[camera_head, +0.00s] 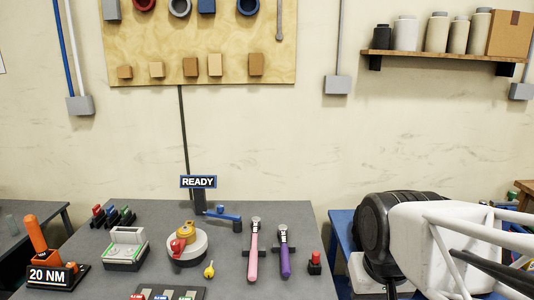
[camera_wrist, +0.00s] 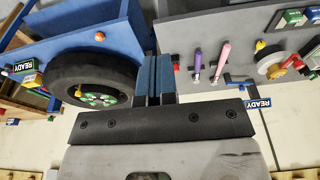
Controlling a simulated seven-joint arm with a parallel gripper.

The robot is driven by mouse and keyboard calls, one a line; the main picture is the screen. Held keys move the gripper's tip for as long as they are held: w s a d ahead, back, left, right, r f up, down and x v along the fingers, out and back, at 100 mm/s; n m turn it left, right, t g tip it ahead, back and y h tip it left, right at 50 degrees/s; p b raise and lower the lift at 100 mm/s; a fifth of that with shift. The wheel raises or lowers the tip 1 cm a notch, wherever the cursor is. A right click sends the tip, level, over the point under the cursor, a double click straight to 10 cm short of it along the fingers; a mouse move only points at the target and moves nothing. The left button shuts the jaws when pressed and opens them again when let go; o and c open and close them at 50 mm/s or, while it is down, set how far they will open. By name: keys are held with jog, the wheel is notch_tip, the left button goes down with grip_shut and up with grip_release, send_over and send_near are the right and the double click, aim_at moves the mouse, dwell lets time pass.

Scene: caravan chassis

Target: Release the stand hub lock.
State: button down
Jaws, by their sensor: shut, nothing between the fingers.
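In the head view, a round white stand (camera_head: 187,249) with a yellow-orange hub (camera_head: 187,230) on top sits mid-table. A red part (camera_head: 179,246), which looks like the lock, is at its front left. My gripper (camera_wrist: 154,72) is shut and empty in the wrist view, well away from the stand. Its fingers are not visible in the head view, where my arm fills the lower right.
A 20 NM tool (camera_head: 48,262) is at left. A wheel (camera_wrist: 95,85) lies left of my fingers.

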jog(key=shift+s+d+f, duration=0.2)
jog(key=shift+s+f, duration=0.1)
jog(key=shift+s, duration=0.4)
jog(key=shift+s+d+f, duration=0.2)
jog(key=shift+s+f, duration=0.05)
jog(key=shift+s, duration=0.45)
jog(key=c, duration=1)
grip_release()
jog(key=shift+w, duration=0.2)
jog(key=shift+o, duration=0.2)
jog(key=w+a+n, duration=0.3)
jog(key=w, duration=0.4)
jog(key=w+a+n, duration=0.2)
jog(key=w+a, duration=0.1)
jog(key=w, duration=0.4)
jog(key=n+g, duration=0.2)
jog(key=n, duration=1.1)
send_over(212, 271)
jog(key=f, duration=2.1)
jog(key=shift+d+f, duration=0.25)
jog(key=shift+a+f, duration=0.25)
jog(key=shift+a, duration=0.05)
jog(key=shift+f, duration=0.1)
